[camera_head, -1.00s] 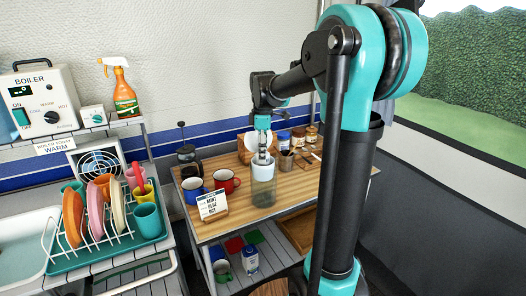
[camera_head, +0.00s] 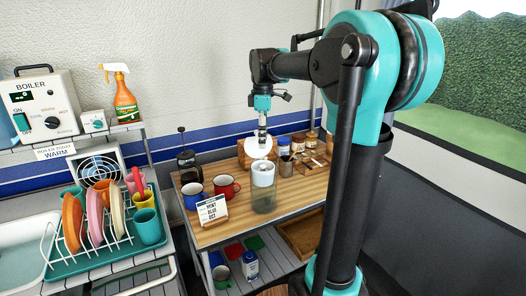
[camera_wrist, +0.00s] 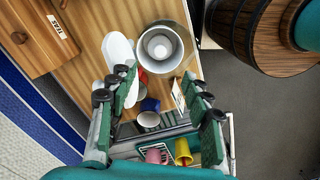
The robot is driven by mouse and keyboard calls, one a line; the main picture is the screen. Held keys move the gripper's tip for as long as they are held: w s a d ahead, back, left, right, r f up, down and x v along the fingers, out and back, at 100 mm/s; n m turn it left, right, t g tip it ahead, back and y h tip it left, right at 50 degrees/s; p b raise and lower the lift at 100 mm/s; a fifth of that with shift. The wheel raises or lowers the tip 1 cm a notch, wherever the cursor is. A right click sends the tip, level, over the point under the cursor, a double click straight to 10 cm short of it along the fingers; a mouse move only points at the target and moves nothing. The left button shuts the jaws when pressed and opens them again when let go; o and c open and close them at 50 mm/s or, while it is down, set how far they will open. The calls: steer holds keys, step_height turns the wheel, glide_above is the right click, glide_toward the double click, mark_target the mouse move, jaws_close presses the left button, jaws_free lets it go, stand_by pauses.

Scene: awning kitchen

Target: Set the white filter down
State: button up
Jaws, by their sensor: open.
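The white filter (camera_head: 263,174) sits upright in the mouth of a clear glass vessel (camera_head: 264,202) on the wooden table. In the wrist view the filter (camera_wrist: 160,48) is a white cup with a round inner ring, and the glass rim shows around it. My gripper (camera_head: 262,143) is above the filter, apart from it. In the wrist view its two fingers (camera_wrist: 158,80) are spread with nothing between them.
A red mug (camera_head: 227,186), a blue mug (camera_head: 193,196) and a small sign (camera_head: 212,209) stand left of the vessel. A French press (camera_head: 188,163) is behind them. Several jars (camera_head: 298,142) and a metal cup (camera_head: 286,166) stand at right. A white oval piece (camera_wrist: 118,52) is beside the filter.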

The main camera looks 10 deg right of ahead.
step_height(320, 180, up, 5)
steer(key=shift+f, duration=0.1)
stand_by(1.3)
